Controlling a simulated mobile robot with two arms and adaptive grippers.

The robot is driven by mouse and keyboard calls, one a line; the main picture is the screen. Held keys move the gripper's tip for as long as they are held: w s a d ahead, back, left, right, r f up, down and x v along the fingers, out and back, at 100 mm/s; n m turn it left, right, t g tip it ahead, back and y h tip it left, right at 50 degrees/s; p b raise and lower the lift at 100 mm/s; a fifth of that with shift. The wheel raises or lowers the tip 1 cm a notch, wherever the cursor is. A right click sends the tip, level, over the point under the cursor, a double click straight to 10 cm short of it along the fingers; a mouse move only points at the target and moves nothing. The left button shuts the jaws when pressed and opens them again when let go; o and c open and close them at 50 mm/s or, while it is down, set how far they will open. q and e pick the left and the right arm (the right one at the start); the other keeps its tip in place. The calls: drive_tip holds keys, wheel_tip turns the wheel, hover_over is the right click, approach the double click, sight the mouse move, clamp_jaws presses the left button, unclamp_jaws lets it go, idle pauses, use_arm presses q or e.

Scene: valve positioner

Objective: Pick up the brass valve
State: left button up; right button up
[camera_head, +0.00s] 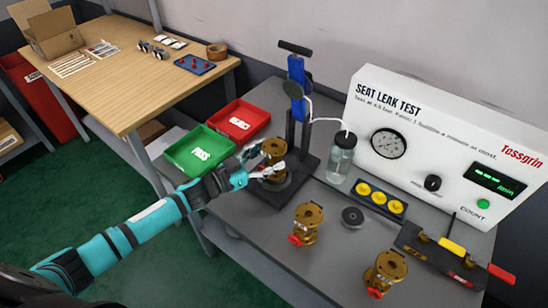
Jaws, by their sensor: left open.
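Three brass valves show in the head view. One brass valve (275,152) stands on the dark base of the blue-columned test stand (297,85). My left gripper (267,161) is at this valve, its open fingers close beside the body; whether they touch it I cannot tell. A second brass valve (307,221) with a red part stands on the grey bench in front. A third brass valve (386,270) with a red part stands nearer the front right. My right gripper is not in view.
A green PASS tray (196,166) and a red tray (254,115) lie left of the stand. A glass bottle (341,160), a dark round disc (352,216) and a holder of yellow discs (365,188) stand right. The white SEAT LEAK TEST panel (430,130) bounds the back.

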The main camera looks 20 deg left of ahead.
use_arm(q)
drive_tip(key=shift+x, duration=1.15)
clamp_jaws()
drive_tip(key=shift+r, duration=0.15)
